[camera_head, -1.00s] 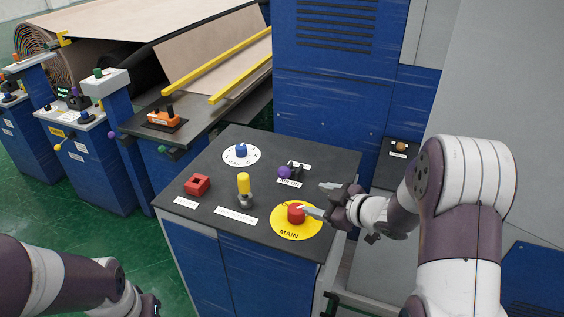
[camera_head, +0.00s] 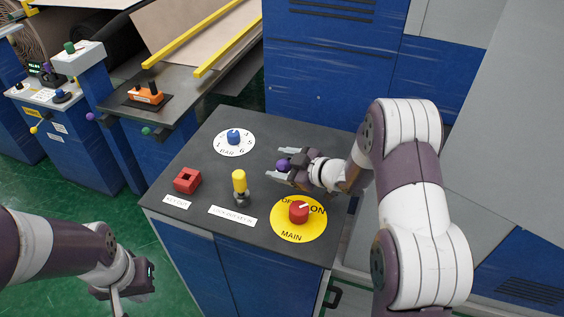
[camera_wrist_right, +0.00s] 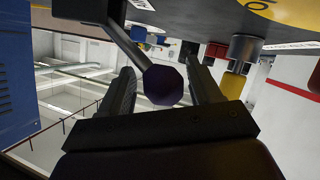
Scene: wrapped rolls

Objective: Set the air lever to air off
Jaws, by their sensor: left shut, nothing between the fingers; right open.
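The air lever's purple ball knob (camera_head: 283,165) stands above the dark panel top, behind the yellow-and-red main switch. In the right wrist view the dark knob (camera_wrist_right: 163,85) sits on a slanting rod between the two fingers. My right gripper (camera_head: 290,165) is open, with a finger on each side of the knob; I cannot tell whether either touches it. The lever's base and its label are hidden behind the gripper. My left gripper (camera_head: 119,296) is shut and empty, low at the left, away from the panel.
The panel top (camera_head: 205,179) also carries a red main switch (camera_head: 299,211), a yellow-capped control (camera_head: 239,183), a red block (camera_head: 187,180) and a blue dial knob (camera_head: 234,137). A blue cabinet (camera_head: 330,75) rises behind. Another console (camera_head: 62,98) stands at the left.

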